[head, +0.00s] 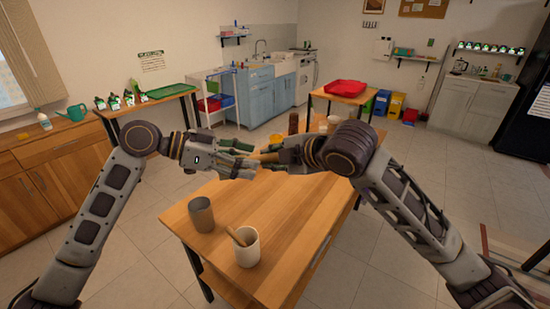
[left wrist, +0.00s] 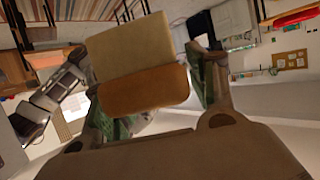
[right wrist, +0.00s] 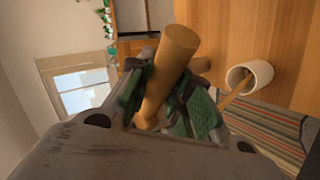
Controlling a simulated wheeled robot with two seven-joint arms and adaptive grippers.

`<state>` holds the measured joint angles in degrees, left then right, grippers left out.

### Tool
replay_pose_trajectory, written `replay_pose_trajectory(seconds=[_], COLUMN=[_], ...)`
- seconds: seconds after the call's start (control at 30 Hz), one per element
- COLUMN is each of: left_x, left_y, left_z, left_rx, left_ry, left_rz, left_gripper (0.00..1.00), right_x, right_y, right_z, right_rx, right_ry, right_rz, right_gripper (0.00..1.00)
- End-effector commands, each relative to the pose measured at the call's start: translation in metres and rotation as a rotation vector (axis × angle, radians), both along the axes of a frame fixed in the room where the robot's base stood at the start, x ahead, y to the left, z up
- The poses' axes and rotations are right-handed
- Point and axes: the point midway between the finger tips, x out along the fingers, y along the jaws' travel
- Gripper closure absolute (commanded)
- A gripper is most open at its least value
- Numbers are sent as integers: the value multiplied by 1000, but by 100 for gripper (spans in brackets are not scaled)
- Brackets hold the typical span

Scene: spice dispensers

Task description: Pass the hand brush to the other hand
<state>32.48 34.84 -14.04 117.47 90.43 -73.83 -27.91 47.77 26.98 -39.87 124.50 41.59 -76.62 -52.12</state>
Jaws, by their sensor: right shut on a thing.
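The hand brush shows in the left wrist view, with its brown wooden block (left wrist: 145,90) and pale bristles (left wrist: 130,48) in front of the left palm. My right gripper (right wrist: 170,110) is shut on its wooden handle (right wrist: 172,55), seen in the right wrist view. My left gripper (left wrist: 160,95) is open, its green-padded fingers spread to either side of the brush block; contact cannot be told. In the head view the left gripper (head: 240,157) and the right gripper (head: 272,157) face each other closely above the table, largely hiding the brush.
The wooden table (head: 285,215) lies below both grippers. A grey-brown cup (head: 201,215) and a white cup (head: 246,250) holding a wooden utensil stand on its near part. A brown bottle (head: 293,123) stands behind the right arm. A red tray (head: 345,88) sits on a farther table.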

Motion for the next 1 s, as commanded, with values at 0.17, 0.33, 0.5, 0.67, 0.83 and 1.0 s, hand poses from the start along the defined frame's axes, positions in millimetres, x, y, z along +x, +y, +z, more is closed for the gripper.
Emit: replay_pose_trajectory(seconds=[0.17,0.33,0.5,0.67,0.83,1.0], left_x=[0,0,-1,-4,-10,-16], left_y=[0,0,5,17,37,60], left_z=[0,0,2,7,15,24], left_rx=[0,0,0,1,1,2], left_ry=[0,0,1,0,0,1], left_rz=[0,0,0,2,2,2], left_gripper=[36,36,36,36,36,36], right_x=[0,0,0,0,0,0], right_y=[0,0,0,0,0,0], right_z=[0,0,0,0,0,0], right_rx=[1,1,1,1,1,1], right_ry=[-1,-1,-1,-1,-1,-1], right_rz=[0,0,0,0,0,0], right_gripper=[100,100,100,100,100,100])
